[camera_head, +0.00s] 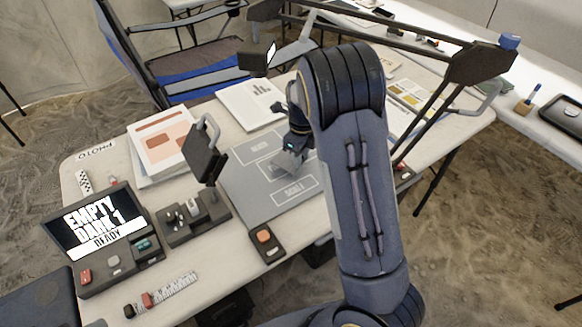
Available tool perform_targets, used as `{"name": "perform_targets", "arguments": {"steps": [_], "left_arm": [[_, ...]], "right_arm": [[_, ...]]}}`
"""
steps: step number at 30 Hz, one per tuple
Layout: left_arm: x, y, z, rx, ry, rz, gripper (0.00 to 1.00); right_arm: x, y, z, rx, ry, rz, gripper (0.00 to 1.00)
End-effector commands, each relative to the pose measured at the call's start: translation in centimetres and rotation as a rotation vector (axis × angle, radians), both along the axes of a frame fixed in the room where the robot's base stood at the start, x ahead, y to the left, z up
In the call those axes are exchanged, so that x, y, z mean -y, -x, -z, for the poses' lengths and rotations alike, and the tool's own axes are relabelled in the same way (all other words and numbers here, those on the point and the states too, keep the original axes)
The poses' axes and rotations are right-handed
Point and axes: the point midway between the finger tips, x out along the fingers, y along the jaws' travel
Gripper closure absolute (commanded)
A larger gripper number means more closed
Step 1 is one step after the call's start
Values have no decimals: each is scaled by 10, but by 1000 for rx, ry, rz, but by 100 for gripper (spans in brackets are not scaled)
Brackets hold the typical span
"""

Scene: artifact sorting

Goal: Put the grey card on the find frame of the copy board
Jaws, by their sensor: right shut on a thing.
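The copy board (243,193) is a grey panel on the white table, with white outlined frames. One labelled frame (258,147) is at its far side and another (294,191) at its near side. My right gripper (287,165) reaches down over the middle of the board, between these two frames. It is shut on a small light grey piece, apparently the grey card, mostly hidden by the gripper. I cannot tell whether the card touches the board. The find frame's outline is largely covered. My left gripper is not in view.
A dark lamp head (204,156) stands at the board's left edge. A screen console (97,228) reads "EMPTY DARK 1 READY". A box with an orange button (264,238) is at the front. Printed sheets (160,140) lie behind. A dark overhead bar (400,40) crosses the table.

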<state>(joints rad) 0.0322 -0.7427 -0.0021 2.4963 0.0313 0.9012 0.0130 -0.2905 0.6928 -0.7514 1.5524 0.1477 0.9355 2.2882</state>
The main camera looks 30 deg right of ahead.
Motion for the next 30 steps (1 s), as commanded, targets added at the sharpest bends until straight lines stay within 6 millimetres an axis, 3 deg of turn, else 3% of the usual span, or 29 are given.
{"name": "perform_targets", "arguments": {"steps": [3, 7, 17, 28, 29, 30], "left_arm": [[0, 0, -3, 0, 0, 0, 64], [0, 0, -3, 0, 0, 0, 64], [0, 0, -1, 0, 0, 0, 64], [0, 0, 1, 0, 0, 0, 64], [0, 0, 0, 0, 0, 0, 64], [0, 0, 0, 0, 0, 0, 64]], "right_arm": [[-22, 2, -1, -1, 0, -2, 97], [-32, 3, 0, 0, 0, 0, 97], [-32, 4, 35, -4, 0, 0, 97], [-33, 3, 39, -1, 0, -1, 97], [-33, 3, 38, 0, 0, 0, 72], [-33, 3, 38, 0, 0, -1, 66]]}}
